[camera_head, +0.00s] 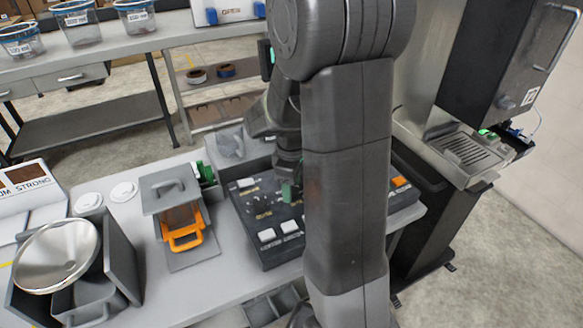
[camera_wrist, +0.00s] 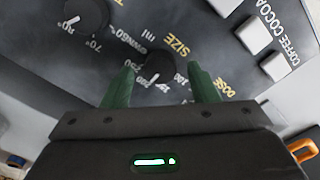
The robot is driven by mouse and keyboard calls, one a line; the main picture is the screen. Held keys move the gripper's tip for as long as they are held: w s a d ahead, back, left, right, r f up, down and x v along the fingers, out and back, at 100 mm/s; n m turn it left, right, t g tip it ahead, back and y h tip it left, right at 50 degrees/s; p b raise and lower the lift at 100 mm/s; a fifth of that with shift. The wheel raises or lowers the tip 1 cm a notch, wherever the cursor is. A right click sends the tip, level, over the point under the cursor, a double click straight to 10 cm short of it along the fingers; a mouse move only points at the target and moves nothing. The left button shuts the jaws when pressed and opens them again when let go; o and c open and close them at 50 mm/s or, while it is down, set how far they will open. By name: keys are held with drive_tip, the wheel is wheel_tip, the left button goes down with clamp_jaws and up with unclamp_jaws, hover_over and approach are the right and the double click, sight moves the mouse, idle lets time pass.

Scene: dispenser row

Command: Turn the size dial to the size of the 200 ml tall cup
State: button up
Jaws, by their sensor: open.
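The size dial (camera_wrist: 158,66) is a round black knob under yellow SIZE lettering on a dark panel, with numbers around it. Its white pointer mark faces down and slightly left in the wrist view; the number it faces is too blurred to read surely. My gripper (camera_wrist: 160,72) is open, its green fingers on either side of the dial, apart from it as far as I can tell. In the head view, my gripper (camera_head: 288,188) is over the control panel (camera_head: 265,250), and my arm hides part of it. Three labelled clear cups (camera_head: 75,22) stand on the back bench; I cannot tell which is the 200 ml tall one.
Another knob (camera_wrist: 86,14), with degree marks, sits at upper left in the wrist view. White push buttons (camera_wrist: 254,34) lie to the right. An orange-handled drawer (camera_head: 183,238) and a metal funnel (camera_head: 55,255) stand left of the panel. A drip tray (camera_head: 467,150) is at right.

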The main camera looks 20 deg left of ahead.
wheel_tip(320, 180, up, 13)
idle(0.3)
idle(0.5)
wheel_tip(320, 180, down, 14)
drive_tip(key=shift+r, duration=0.1)
idle(0.4)
drive_tip(key=shift+r, duration=0.15)
